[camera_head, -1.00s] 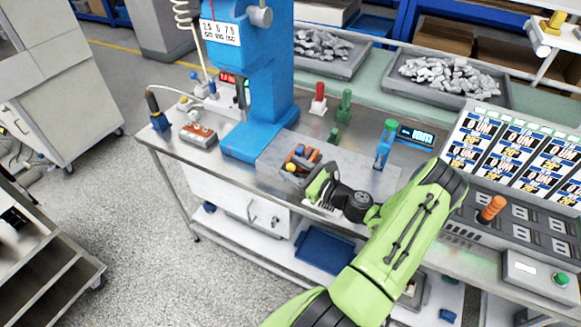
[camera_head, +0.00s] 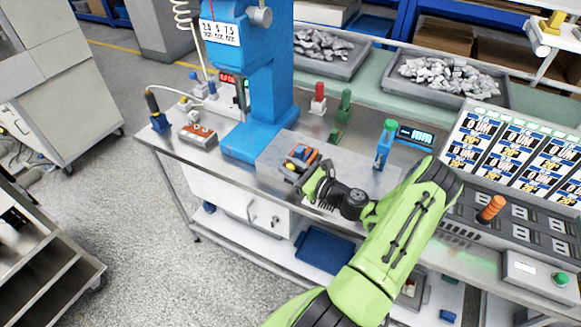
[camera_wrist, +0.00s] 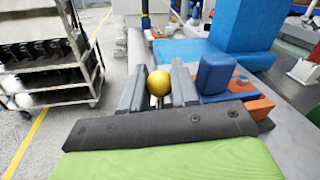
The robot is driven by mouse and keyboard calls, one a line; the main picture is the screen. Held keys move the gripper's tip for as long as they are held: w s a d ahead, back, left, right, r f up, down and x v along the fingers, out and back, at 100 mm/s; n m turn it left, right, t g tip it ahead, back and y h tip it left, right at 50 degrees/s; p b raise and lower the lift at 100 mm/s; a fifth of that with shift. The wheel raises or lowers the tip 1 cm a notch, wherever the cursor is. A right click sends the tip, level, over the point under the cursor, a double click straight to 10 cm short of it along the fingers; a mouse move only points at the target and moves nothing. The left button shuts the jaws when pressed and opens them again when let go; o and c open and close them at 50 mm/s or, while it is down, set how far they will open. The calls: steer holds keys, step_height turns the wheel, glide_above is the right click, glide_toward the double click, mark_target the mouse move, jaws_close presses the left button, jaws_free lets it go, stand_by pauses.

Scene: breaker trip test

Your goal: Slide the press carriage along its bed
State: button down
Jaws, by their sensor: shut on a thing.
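The press carriage (camera_head: 303,154) is a small orange and blue block with a yellow ball knob, on the grey bed plate (camera_head: 345,165) in front of the blue press (camera_head: 270,100). My gripper (camera_head: 297,166) reaches it from the front right. In the wrist view the yellow knob (camera_wrist: 159,83) sits between the two grey fingers of my gripper (camera_wrist: 158,90), which are shut on it. The carriage's blue block (camera_wrist: 214,73) and orange parts (camera_wrist: 240,86) stand just right of the fingers. The contact under the knob is hidden.
A grey and orange button box (camera_head: 198,135) lies left of the press. A green-topped blue post (camera_head: 386,145), red (camera_head: 318,100) and green (camera_head: 344,105) pieces stand behind and right. Bins of grey parts (camera_head: 450,78) line the back. The bed plate is bare right of the carriage.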

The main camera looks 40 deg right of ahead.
steer(key=w+a, duration=0.3)
steer(key=w, duration=0.7)
steer(key=w+a, duration=0.4)
steer(key=w, duration=0.7)
steer(key=shift+a+r, duration=0.15)
steer(key=shift+a, duration=0.05)
steer(key=c, duration=1.2)
jaws_free()
steer(key=o, duration=0.3)
steer(key=shift+w+a, duration=0.1)
steer(key=shift+w, duration=0.05)
steer(key=shift+s, duration=0.2)
steer(key=s+d, duration=0.2)
steer(key=s, duration=1.3)
steer(key=shift+s+d, duration=0.15)
steer(key=shift+s, duration=0.05)
